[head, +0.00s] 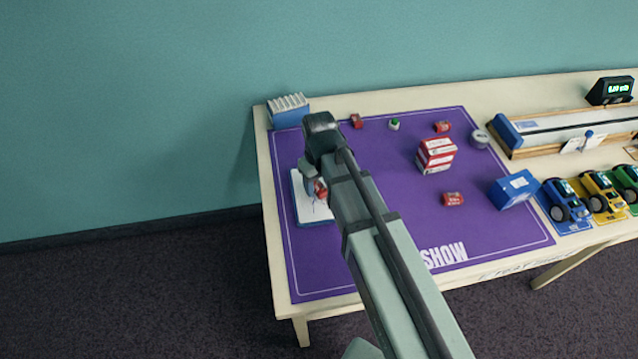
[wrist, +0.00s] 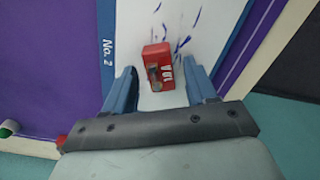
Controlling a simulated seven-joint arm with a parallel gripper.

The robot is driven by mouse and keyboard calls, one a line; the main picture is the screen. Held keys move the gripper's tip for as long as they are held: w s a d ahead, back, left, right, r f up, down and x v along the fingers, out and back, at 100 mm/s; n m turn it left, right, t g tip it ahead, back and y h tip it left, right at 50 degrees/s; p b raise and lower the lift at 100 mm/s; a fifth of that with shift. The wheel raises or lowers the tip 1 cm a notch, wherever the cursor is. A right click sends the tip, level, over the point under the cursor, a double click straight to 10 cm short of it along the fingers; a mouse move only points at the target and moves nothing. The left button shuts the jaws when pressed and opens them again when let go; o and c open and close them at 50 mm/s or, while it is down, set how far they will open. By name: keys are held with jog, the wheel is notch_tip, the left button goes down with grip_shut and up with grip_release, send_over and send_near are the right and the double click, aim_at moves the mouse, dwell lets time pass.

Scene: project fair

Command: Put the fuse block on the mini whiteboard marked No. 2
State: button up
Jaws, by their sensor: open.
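The mini whiteboard (head: 307,211) lies at the left of the purple mat, partly hidden by my arm in the head view. In the wrist view, the whiteboard (wrist: 215,22) has a blue edge strip marked "No. 2" and blue pen strokes. The red fuse block (wrist: 159,55) has white lettering and a grey metal part, and appears to rest on the board's white face. It also shows in the head view (head: 321,189). My gripper (wrist: 161,76) is open, its fingers on either side of the block with gaps visible. It also shows in the head view (head: 314,182).
Other small red blocks (head: 453,199) lie on the purple mat (head: 400,225). Red-and-white boxes (head: 435,155), a blue box (head: 513,189) and a tape roll (head: 480,138) stand right. A card rack (head: 288,110) stands behind the whiteboard. Toy cars (head: 566,200) are far right.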

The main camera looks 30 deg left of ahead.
aim_at(319, 186)
notch_tip(319, 186, up, 12)
jog(key=shift+f, duration=0.25)
dwell(0.3)
